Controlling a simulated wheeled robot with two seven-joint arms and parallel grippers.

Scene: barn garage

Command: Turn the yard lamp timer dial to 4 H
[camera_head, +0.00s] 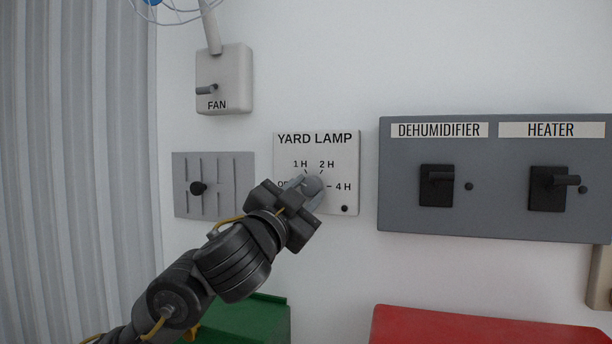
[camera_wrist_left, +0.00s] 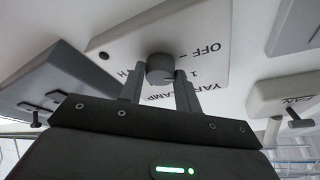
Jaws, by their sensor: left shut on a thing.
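The yard lamp timer is a pale square plate (camera_head: 285,148) on the wall, lettered YARD LAMP, with 1 H, 2 H and 4 H marks; the OFF mark is partly covered by my gripper. Its round grey dial (camera_head: 314,186) sits mid-plate. My left gripper (camera_head: 309,190) is shut on the dial. In the left wrist view the two fingers (camera_wrist_left: 167,82) stand on either side of the dial (camera_wrist_left: 160,66), and the plate (camera_wrist_left: 205,62) shows OFF. Where the dial's pointer lies I cannot tell. My right gripper is not in view.
A grey dehumidifier and heater panel (camera_head: 495,205) is right. Green (camera_head: 250,318) and red (camera_head: 470,328) objects are below.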

